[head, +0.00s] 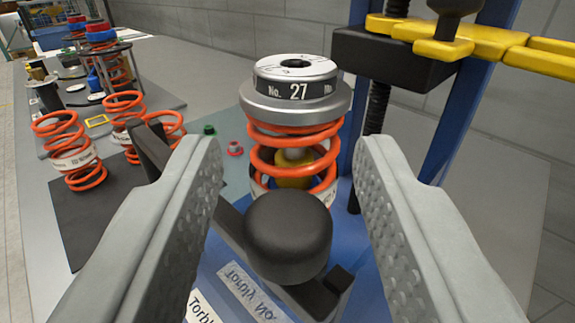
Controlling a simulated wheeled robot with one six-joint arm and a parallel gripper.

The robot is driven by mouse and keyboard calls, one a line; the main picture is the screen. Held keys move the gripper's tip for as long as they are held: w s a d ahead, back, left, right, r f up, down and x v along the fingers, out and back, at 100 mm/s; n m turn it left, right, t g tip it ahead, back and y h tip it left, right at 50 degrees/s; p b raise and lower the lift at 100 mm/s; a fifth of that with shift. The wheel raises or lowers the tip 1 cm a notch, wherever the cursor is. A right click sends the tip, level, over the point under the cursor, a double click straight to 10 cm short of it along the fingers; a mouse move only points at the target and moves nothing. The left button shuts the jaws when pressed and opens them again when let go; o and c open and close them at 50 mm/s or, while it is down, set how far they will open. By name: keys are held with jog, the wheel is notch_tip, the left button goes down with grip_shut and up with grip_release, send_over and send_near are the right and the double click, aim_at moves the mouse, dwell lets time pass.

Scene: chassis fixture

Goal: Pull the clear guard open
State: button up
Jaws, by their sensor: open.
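My gripper (288,150) is open, with its two grey textured fingers reaching in from the lower left and lower right. A rounded black knob (289,235) sits between the fingers, with space on both sides. It is joined to a dark bar (232,228) that runs up to the left. I cannot make out a clear pane for certain, so which part is the guard is hard to tell. The knob hides the spring's lower part.
A blue post (452,120) with a black block (392,57) and yellow arms (490,42) rises at the right. Orange springs (72,152) stand on a dark mat (92,222) at the left. Labels (253,291) lie below the knob. A grey wall is behind.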

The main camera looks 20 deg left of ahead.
jog(key=shift+c, duration=0.2)
grip_shut()
jog(key=shift+s, duration=0.1)
